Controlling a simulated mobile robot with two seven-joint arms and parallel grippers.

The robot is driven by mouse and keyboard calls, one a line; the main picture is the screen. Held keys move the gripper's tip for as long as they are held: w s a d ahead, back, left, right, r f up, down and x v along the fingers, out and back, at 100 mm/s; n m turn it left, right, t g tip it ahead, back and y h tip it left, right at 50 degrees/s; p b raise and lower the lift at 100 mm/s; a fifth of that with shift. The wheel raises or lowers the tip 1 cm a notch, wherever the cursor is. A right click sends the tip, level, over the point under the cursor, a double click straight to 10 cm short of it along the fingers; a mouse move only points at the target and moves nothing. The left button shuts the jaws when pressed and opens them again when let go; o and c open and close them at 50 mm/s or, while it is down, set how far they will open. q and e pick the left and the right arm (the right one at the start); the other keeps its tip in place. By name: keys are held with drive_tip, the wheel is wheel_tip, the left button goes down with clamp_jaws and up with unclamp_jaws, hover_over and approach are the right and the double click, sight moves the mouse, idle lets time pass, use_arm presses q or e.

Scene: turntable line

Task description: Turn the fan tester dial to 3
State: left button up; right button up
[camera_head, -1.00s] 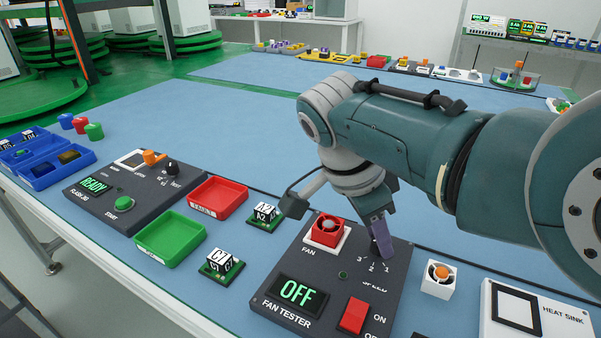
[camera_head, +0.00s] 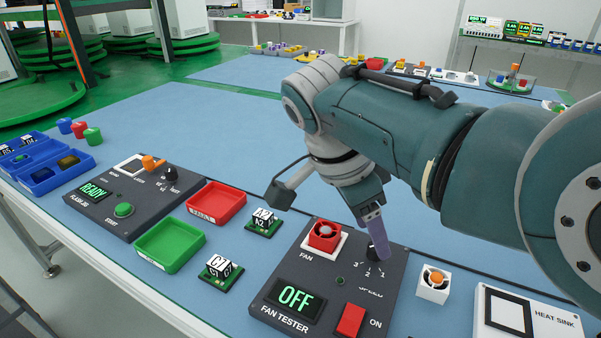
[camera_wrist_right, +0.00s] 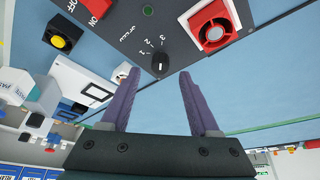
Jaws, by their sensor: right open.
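The fan tester (camera_head: 331,317) is a dark panel with a green display reading OFF, a red fan on a white base and a red switch. Its black speed dial (camera_head: 372,254) sits by the marks 3, 2 and 1 and is partly hidden by my right gripper (camera_head: 378,246). In the right wrist view the dial (camera_wrist_right: 160,65) shows just beyond and between the fingertips of the open, empty right gripper (camera_wrist_right: 155,76). A small pale mark shows on the dial; I cannot tell which number it points at. My left gripper is not in view.
A white block with an orange centre (camera_head: 434,284) and a white heat sink panel (camera_head: 535,330) stand right of the tester. The flash panel (camera_head: 120,205), red tray (camera_head: 217,203) and green tray (camera_head: 170,244) are to the left.

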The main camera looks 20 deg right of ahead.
drive_tip(key=p+v, duration=0.1)
drive_tip(key=v, duration=0.5)
drive_tip(key=shift+r, duration=0.35)
drive_tip(key=shift+a, duration=0.15)
